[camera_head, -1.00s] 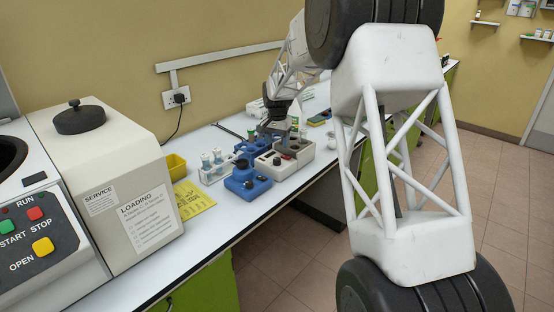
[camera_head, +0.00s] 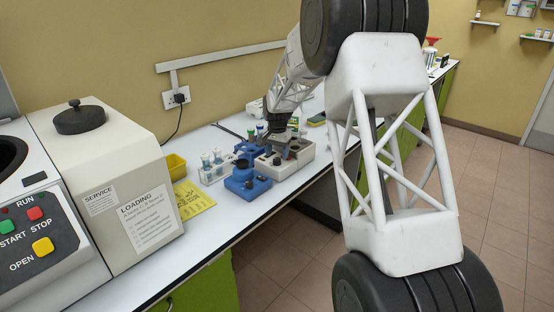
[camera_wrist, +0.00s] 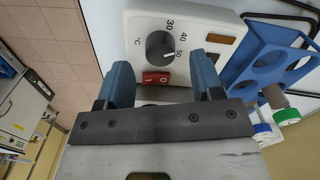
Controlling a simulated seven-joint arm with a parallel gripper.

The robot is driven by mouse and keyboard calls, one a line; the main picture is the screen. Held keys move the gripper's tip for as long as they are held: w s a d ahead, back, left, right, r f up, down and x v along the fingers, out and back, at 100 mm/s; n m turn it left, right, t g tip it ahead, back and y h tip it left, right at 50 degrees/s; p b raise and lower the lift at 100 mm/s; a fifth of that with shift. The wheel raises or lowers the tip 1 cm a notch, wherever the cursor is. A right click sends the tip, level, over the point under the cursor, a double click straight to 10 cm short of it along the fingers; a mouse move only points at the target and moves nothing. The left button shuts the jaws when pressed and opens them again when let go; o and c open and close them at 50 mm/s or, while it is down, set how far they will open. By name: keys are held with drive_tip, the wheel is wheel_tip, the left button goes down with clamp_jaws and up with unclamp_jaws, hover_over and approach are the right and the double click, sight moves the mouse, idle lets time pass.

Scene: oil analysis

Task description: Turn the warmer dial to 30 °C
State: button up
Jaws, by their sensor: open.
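The warmer is a white box (camera_head: 297,158) on the bench in the head view, and its front panel (camera_wrist: 138,22) fills the top middle of the wrist view. Its round dark dial (camera_wrist: 160,46) has a white pointer mark that appears to face the 50 label. The 30, 40 and °C markings are readable around it. A red rocker switch (camera_wrist: 156,78) sits just below the dial. My gripper (camera_wrist: 162,82) is open, with blue fingers to either side of the switch, short of the dial. In the head view my gripper (camera_head: 277,150) is over the warmer.
A blue rack (camera_wrist: 262,58) with round holes stands right of the warmer in the wrist view, with green- and blue-capped vials nearby. In the head view, a blue block (camera_head: 247,182), a white vial rack (camera_head: 214,172) and a yellow sheet (camera_head: 193,199) lie left of it.

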sight(277, 159)
drive_tip(key=shift+f, duration=1.5)
drive_tip(key=c, duration=0.9)
drive_tip(key=shift+n, duration=0.3)
drive_tip(key=n, duration=0.9)
